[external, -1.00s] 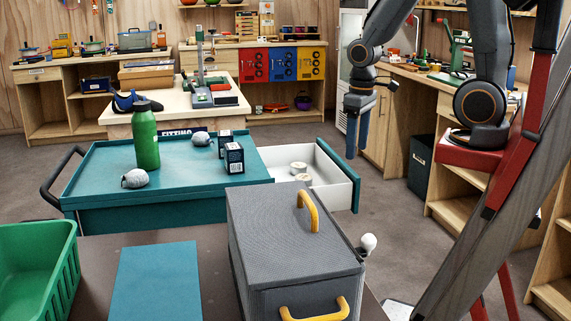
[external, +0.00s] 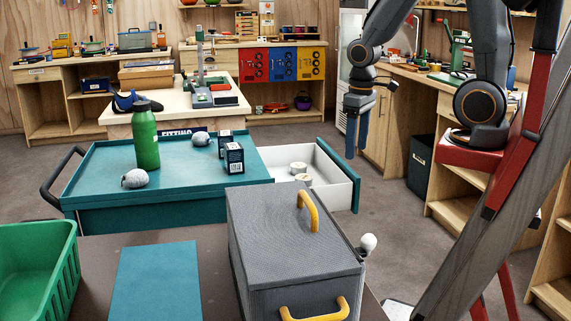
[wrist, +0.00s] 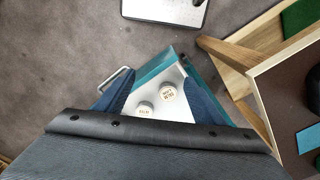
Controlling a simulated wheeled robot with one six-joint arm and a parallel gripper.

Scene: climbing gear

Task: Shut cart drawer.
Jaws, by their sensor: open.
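The teal cart (external: 103,178) stands left of centre in the external view. Its drawer (external: 338,188) is pulled out to the right, with white inner walls and a teal front panel (external: 340,165). Two pale round rolls (external: 300,172) lie inside. My gripper (external: 357,150) points down with its blue fingers near the far end of the drawer front; contact is not clear.
On the cart top are a green bottle (external: 146,135), two grey rolled items and dark boxes (external: 233,158). A grey case (external: 290,240) with yellow handles stands in front of the drawer. Bare floor (external: 395,200) lies to the drawer's right. Wooden shelves line the right.

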